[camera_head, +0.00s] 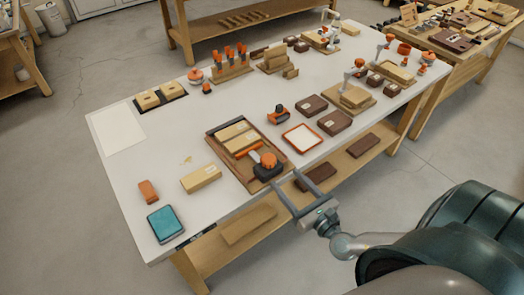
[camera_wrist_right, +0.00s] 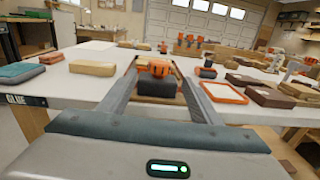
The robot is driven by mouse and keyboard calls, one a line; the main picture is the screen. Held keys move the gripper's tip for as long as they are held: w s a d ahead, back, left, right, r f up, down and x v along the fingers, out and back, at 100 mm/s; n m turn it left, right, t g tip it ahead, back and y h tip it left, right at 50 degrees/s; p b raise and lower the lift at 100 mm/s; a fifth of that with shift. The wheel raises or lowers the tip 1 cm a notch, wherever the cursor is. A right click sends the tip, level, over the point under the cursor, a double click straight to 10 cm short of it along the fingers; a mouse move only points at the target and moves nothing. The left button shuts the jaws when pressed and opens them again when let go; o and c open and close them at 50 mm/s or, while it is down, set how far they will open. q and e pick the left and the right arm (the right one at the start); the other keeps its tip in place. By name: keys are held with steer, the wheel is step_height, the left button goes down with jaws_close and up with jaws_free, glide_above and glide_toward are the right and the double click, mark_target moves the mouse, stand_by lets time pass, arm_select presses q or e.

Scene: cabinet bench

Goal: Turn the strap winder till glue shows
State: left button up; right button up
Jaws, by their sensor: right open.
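The strap winder (camera_head: 268,160), an orange knob on a black body, sits at the front end of a brown wooden tray (camera_head: 222,160) near the bench's front edge. An orange strap (camera_head: 248,150) and wooden blocks (camera_head: 236,133) lie in the tray behind it. My right gripper (camera_head: 284,181) is open and empty just in front of the winder, its fingers apart. In the right wrist view the winder (camera_wrist_right: 155,70) shows between the fingertips (camera_wrist_right: 154,74), with no clear contact. I cannot make out any glue at the blocks. My left gripper is not in view.
A wooden block (camera_head: 201,179), a teal box (camera_head: 166,224) and a small orange block (camera_head: 148,191) lie left of the tray. A red-rimmed tray (camera_head: 302,138) and brown boxes (camera_head: 334,122) lie right. The bench edge bears a "GLUE" label (camera_wrist_right: 18,99).

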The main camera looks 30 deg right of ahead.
mark_target(264, 155)
steer(key=w+p, duration=0.4)
steer(key=w, duration=1.1)
steer(key=shift+w+a, duration=0.1)
steer(key=shift+a, duration=0.05)
steer(key=c, duration=1)
